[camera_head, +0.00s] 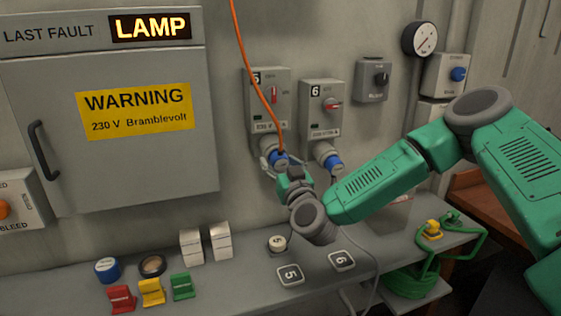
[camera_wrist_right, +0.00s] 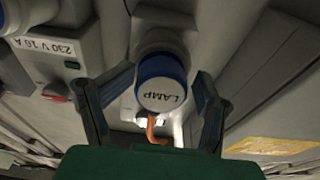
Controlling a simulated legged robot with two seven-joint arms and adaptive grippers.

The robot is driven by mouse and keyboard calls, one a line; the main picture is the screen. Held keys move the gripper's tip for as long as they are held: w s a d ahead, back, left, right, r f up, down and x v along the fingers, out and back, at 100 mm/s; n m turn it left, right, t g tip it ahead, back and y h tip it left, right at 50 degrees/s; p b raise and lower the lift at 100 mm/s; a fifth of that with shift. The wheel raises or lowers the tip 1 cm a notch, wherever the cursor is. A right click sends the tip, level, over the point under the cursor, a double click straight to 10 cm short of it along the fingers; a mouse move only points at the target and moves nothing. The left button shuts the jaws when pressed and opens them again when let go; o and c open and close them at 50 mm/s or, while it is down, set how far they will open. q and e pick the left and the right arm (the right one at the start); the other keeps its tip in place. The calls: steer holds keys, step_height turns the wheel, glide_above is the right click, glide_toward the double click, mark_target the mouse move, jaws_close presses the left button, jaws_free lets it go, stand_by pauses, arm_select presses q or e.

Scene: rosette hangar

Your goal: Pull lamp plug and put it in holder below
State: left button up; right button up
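The blue lamp plug (camera_head: 280,158) sits in the socket under the switch box marked 5 (camera_head: 268,97), with an orange cable at it. In the right wrist view the blue cap (camera_wrist_right: 162,85) reads LAMP. My right gripper (camera_head: 285,172) is at this plug, partly hidden by its own wrist. In the wrist view its two fingers (camera_wrist_right: 166,85) stand apart on either side of the cap; firm contact is not visible. A pale, partly hidden fitting (camera_wrist_right: 160,128) shows beyond the cap. I cannot tell which part is the holder. My left gripper is not in view.
Box 6 (camera_head: 322,105) with another blue plug (camera_head: 332,162) is close on the right. The bench below carries number plates 5 (camera_head: 290,275) and 6 (camera_head: 342,260), a round piece (camera_head: 277,243), tape rolls, coloured clips and white blocks. A green cable coil (camera_head: 410,282) lies at right.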

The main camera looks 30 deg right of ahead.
steer(key=shift+a+r, duration=0.15)
steer(key=shift+a, duration=0.35)
steer(key=shift+s+d+f, duration=0.1)
steer(key=shift+d+f, duration=0.1)
steer(key=shift+d, duration=0.95)
steer(key=shift+a+r, duration=0.1)
steer(key=shift+a, duration=0.4)
steer(key=shift+d, duration=0.15)
steer(key=shift+c, duration=0.4)
steer(key=shift+a, duration=0.25)
jaws_close()
steer(key=shift+a, duration=0.1)
